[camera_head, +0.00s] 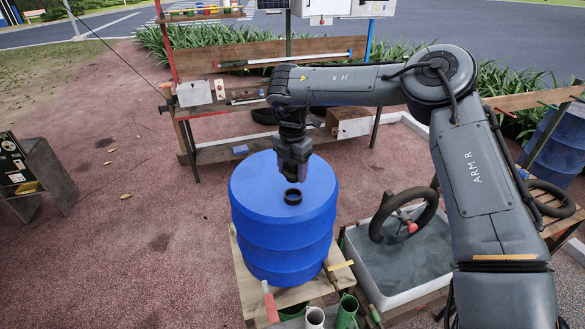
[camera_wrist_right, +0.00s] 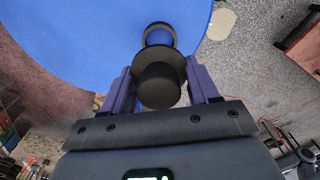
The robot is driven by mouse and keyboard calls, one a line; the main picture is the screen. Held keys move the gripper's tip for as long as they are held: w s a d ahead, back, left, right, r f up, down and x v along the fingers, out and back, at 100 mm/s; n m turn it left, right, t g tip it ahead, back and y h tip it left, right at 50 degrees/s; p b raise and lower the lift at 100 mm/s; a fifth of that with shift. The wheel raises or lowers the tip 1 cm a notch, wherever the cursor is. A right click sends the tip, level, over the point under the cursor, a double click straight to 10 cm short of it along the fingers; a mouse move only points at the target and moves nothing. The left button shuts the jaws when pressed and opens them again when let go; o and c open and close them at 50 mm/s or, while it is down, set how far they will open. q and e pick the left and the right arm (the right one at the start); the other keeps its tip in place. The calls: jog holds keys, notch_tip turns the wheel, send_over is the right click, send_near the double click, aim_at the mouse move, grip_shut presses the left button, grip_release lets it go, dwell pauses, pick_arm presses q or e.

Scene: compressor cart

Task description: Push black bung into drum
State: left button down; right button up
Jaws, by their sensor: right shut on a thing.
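The blue drum (camera_head: 270,235) stands upright on a wooden cart top. A black ring-shaped opening (camera_head: 293,197) sits on its lid, right of the middle; it also shows in the right wrist view (camera_wrist_right: 160,27). My right gripper (camera_head: 292,170) is over the lid, just behind the opening in the head view. It is shut on the black bung (camera_wrist_right: 160,84), which has a wide flange and sits between the two fingers. The bung appears above the lid and beside the opening, not in it; the exact gap is hard to tell. My left gripper is not in view.
Green and white mugs (camera_head: 347,311) and a red-handled tool (camera_head: 270,301) are at the front. A workbench (camera_head: 250,150) stands behind.

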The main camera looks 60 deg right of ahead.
aim_at(292, 182)
jog(key=shift+f+b, duration=1.35)
jog(key=shift+f, duration=1.2)
jog(key=shift+f+b, duration=0.95)
jog(key=shift+f, duration=0.1)
jog(key=o, duration=1.2)
jog(key=shift+c, duration=0.2)
